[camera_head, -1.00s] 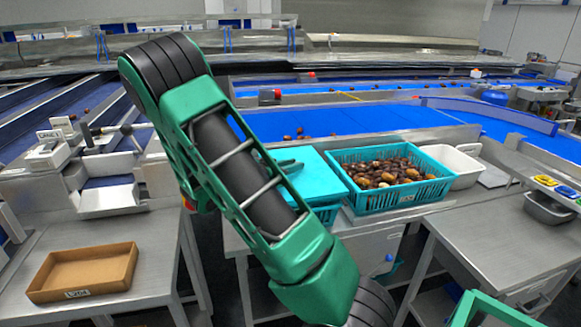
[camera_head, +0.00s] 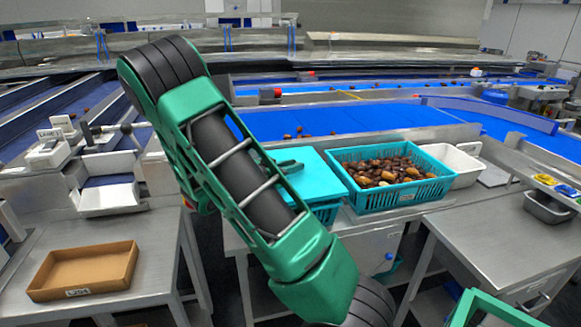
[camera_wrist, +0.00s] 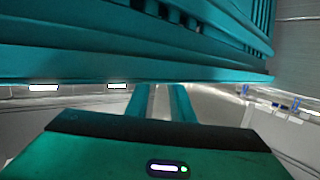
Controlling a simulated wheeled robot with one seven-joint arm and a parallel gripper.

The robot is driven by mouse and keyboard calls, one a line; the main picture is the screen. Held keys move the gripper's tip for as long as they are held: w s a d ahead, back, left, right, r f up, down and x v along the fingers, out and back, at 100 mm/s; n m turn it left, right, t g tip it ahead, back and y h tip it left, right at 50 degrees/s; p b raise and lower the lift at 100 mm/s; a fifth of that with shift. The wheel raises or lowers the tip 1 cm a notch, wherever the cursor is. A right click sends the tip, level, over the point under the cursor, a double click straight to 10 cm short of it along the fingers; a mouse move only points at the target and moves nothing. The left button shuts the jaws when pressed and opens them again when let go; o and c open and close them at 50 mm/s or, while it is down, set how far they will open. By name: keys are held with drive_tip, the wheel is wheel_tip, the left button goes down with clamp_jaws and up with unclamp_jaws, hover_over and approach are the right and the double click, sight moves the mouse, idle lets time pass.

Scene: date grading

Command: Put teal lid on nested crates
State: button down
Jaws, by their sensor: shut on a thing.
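The teal lid (camera_head: 312,172) lies flat over the nested teal crates (camera_head: 326,214), partly hidden behind my arm. It looks seated or nearly so; I cannot tell whether a gap remains. A small dark piece shows on the lid beside my arm. In the wrist view, the lid's long edge (camera_wrist: 230,76) crosses the picture, with the slatted crate wall (camera_wrist: 100,40) above it. My gripper (camera_wrist: 160,90) is shut on the lid's edge, its two fingers reaching up to it.
A teal crate full of dates (camera_head: 408,196) stands just right of the lid. A white tub (camera_head: 466,168) is behind it. A brown tray (camera_head: 125,277) sits on the left table. The right steel table (camera_head: 490,240) is mostly clear. A blue belt (camera_head: 350,118) runs behind.

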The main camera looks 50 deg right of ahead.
drive_tip(key=shift+f, duration=0.3)
drive_tip(key=c, duration=1)
unclamp_jaws()
drive_tip(key=shift+c, duration=0.2)
drive_tip(key=shift+r, duration=0.1)
drive_tip(key=shift+r, duration=3.45)
